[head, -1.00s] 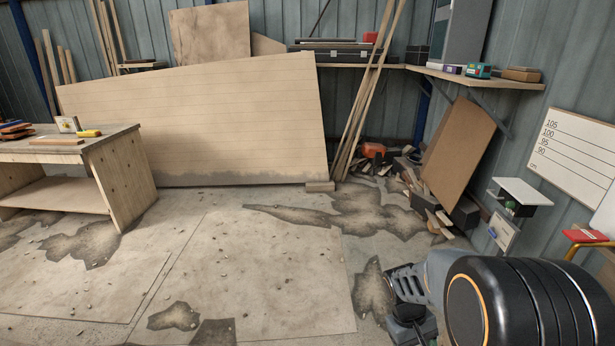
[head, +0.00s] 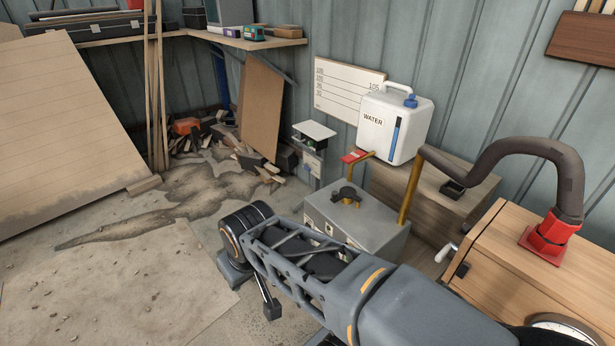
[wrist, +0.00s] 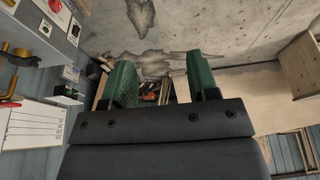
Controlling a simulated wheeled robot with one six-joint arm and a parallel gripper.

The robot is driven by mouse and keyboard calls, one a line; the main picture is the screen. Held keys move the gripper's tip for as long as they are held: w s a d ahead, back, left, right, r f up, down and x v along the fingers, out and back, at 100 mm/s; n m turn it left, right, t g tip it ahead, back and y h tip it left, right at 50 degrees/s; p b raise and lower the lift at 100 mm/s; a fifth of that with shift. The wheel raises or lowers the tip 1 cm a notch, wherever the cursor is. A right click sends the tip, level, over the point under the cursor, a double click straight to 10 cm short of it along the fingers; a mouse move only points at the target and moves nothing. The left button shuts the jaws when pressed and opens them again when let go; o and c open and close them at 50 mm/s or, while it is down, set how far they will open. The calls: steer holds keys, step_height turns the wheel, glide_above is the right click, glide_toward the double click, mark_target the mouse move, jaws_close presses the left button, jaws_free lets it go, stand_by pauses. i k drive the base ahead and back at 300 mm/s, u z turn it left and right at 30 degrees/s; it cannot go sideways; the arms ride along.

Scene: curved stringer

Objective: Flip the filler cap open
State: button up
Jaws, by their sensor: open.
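A grey metal tank (head: 345,228) stands by the back wall in the head view. A black round cap (head: 348,194), which looks like the filler cap, sits on its top. Whether it is latched cannot be told. My arm stretches across the lower middle of the head view, in front of the tank. My gripper (wrist: 160,65) shows in the wrist view with its two green fingers wide apart and nothing between them. It is apart from the cap. I cannot pick out the fingers in the head view.
A white water container (head: 395,128) with a blue cap stands behind the tank. A yellow pipe (head: 411,190) rises at the tank's right. A wooden box (head: 535,265) with a red fitting and grey hose is at right. A small white-topped stand (head: 313,131) is left.

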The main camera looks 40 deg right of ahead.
mark_target(346, 191)
steer(key=z, duration=1.05)
steer(key=k, duration=0.65)
steer(key=u, duration=0.8)
steer(key=i, duration=0.6)
steer(key=z, duration=0.55)
steer(key=i, duration=0.65)
steer(key=z, duration=0.8)
steer(key=i, duration=0.5)
steer(key=u, duration=0.05)
